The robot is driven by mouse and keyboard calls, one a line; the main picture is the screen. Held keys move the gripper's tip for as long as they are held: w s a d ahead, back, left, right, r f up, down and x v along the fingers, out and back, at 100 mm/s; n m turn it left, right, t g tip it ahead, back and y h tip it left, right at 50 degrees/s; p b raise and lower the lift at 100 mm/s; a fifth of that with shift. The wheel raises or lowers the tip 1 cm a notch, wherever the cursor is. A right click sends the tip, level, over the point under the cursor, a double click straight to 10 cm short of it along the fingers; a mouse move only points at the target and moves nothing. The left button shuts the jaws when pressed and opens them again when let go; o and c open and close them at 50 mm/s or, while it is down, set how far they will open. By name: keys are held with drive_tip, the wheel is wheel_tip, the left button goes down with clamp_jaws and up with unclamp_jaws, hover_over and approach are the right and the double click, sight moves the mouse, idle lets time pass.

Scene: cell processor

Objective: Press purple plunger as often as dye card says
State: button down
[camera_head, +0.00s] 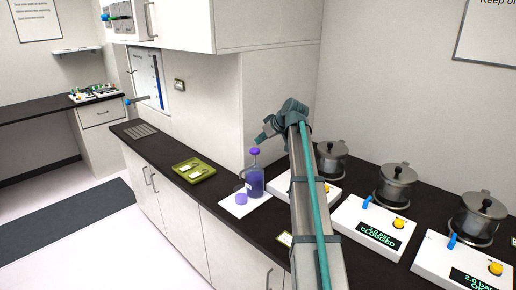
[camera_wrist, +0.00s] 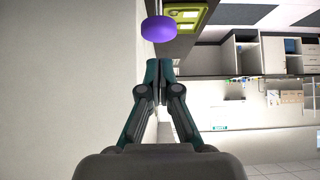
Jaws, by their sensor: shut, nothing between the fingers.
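A clear bottle of purple liquid (camera_head: 255,184) stands upright on a white sheet (camera_head: 232,208) on the dark counter. Its round purple plunger (camera_head: 255,152) tops it, and the plunger also shows in the wrist view (camera_wrist: 158,29), just beyond my fingertips. My gripper (camera_head: 261,138) is shut and empty, a little above the plunger and apart from it. In the wrist view my fingertips (camera_wrist: 158,68) meet. A small card (camera_head: 285,238) lies near the counter's front edge; its text is unreadable, and I cannot tell if it is the dye card.
A small purple cup (camera_head: 241,199) stands beside the bottle. A green tray (camera_head: 193,170) lies to the left. White devices with metal pots (camera_head: 397,185) line the right side, one reading "CLOGGED" (camera_head: 380,235). A wall stands close behind the bottle. Counter between tray and sheet is clear.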

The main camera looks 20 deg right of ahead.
drive_tip(key=b+v, duration=0.1)
drive_tip(key=v, duration=0.6)
drive_tip(key=shift+s+r+b, duration=0.2)
drive_tip(key=shift+s+b, duration=0.05)
drive_tip(key=shift+b, duration=0.15)
drive_tip(key=shift+d, duration=0.1)
